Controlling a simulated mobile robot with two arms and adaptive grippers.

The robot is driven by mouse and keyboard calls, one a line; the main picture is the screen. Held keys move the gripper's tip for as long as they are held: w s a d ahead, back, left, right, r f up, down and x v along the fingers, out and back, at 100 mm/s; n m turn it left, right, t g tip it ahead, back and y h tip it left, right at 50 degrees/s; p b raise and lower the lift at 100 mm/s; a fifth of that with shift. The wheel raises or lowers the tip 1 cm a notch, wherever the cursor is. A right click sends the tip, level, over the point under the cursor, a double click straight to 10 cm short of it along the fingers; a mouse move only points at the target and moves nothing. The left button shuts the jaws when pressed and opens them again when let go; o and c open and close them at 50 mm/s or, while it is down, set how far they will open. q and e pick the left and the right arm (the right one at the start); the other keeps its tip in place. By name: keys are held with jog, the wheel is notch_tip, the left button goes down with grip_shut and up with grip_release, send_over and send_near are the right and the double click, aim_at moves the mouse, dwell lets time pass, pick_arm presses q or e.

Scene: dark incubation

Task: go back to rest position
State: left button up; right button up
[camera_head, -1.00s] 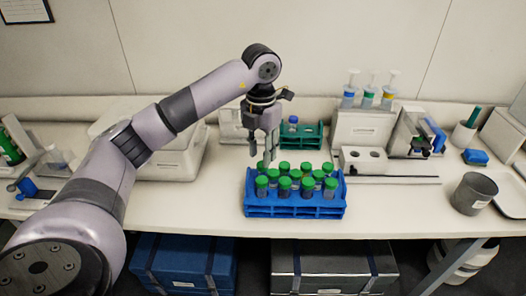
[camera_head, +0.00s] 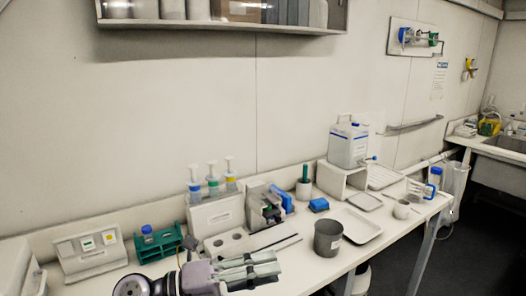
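My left gripper (camera_head: 252,269) shows at the bottom of the head view, low over the front of the bench (camera_head: 310,272). Its fingers point right and lie close side by side; whether they are open or shut is unclear. I see nothing held between them. A grey metal beaker (camera_head: 328,238) stands on the bench to the right of the fingertips. My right gripper is not in view.
Behind the gripper are a green rack (camera_head: 160,246) with a blue-capped bottle, a white block with two holes (camera_head: 228,243) and a pump-bottle stand (camera_head: 215,212). A white tray (camera_head: 350,226) lies beyond the beaker. A wall shelf (camera_head: 225,24) hangs above.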

pick_arm(q)
jog(key=w+a+r+n+t+y, duration=0.1)
jog(key=w+a+n+t+y, duration=0.2)
jog(key=n+t, duration=0.55)
jog(key=w+a+r+n+t+y, duration=0.15)
jog(key=a+n+t+y, duration=0.25)
jog(key=a+n+t, duration=0.45)
jog(key=s+a+f+n+g+y, duration=0.2)
jog(key=a+f+n+g+y, duration=0.15)
jog(key=f+n+y, duration=0.45)
jog(key=s+a+f+n+g+y, duration=0.2)
jog(key=a+f+n+g+y, duration=0.25)
jog(key=f, duration=0.55)
jog(key=s+f+n+g+h, duration=0.15)
jog(key=s+f+g, duration=0.35)
jog(key=s+f, duration=0.5)
jog(key=s+f+n+g, duration=0.3)
jog(key=s+f+g, duration=0.25)
jog(key=s, duration=0.75)
notch_tip(320, 180, down, 26)
jog(key=s+b, duration=0.1)
jog(key=s+a+f+g, duration=0.1)
jog(key=s+a+f, duration=0.1)
jog(key=s+f, duration=0.6)
jog(key=s+a+f, duration=0.1)
jog(key=s+f, duration=0.7)
jog(key=f, duration=0.1)
jog(key=shift+s+a+f+g+b, duration=0.15)
jog(key=shift+a+g+b, duration=0.2)
jog(key=shift+b, duration=0.1)
